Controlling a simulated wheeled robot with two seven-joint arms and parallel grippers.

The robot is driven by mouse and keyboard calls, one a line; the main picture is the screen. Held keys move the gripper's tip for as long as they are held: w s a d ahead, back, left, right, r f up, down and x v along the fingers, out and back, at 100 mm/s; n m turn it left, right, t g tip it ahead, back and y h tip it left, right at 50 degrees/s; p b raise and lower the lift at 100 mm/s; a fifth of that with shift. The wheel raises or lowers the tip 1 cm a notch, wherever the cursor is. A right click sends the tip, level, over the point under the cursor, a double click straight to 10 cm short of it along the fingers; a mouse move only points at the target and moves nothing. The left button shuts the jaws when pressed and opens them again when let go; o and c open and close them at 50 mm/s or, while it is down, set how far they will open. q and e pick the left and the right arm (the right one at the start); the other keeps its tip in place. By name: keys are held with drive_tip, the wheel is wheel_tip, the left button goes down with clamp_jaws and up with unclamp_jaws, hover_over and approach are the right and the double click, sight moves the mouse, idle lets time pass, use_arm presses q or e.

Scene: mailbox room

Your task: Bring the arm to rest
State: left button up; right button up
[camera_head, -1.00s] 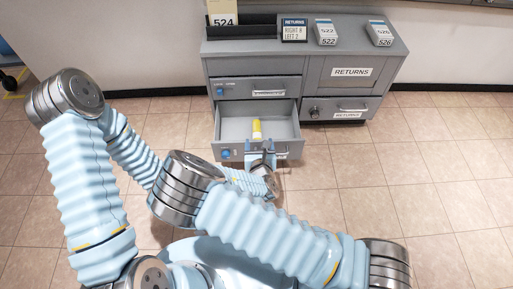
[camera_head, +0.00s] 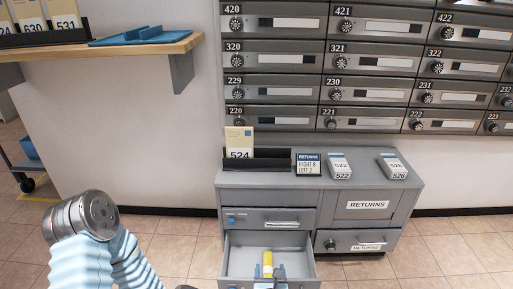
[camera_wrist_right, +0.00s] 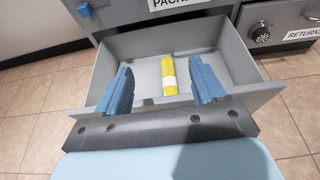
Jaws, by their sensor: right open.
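My right gripper (camera_wrist_right: 160,82) is open and empty in the right wrist view, with its two blue fingers apart over the front of an open grey drawer (camera_wrist_right: 120,48). In the head view the drawer (camera_head: 240,262) and yellow cylinder (camera_head: 267,262) are at the bottom, and the right gripper (camera_head: 271,284) is mostly cut off by the lower edge. A blue arm of mine (camera_head: 85,245) shows at lower left. My left gripper is not in view.
Mailboxes (camera_head: 370,65) line the wall above. A wooden shelf (camera_head: 110,48) juts out at upper left. Tiled floor is open at right.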

drive_tip(key=s+d+f+m+g+h+p, duration=0.1)
drive_tip(key=s+d+f+m+g+p, duration=0.1)
drive_tip(key=s+d+f+m+g, duration=0.45)
drive_tip(key=s+d+f+m+g+p, duration=0.15)
drive_tip(key=s+m, duration=0.25)
drive_tip(key=m, duration=0.6)
drive_tip(key=s+r+m+g+y+p, duration=0.2)
drive_tip(key=s+r+m, duration=0.1)
drive_tip(key=m, duration=0.7)
drive_tip(key=s+r+m+g+y+p, duration=0.2)
drive_tip(key=s+m, duration=0.4)
drive_tip(key=m, duration=0.5)
wheel_tip(320, 180, up, 2)
drive_tip(key=shift+a+r+g+y+p, duration=0.15)
drive_tip(key=shift+a+g+y+p, duration=0.15)
drive_tip(key=shift+g+y, duration=0.35)
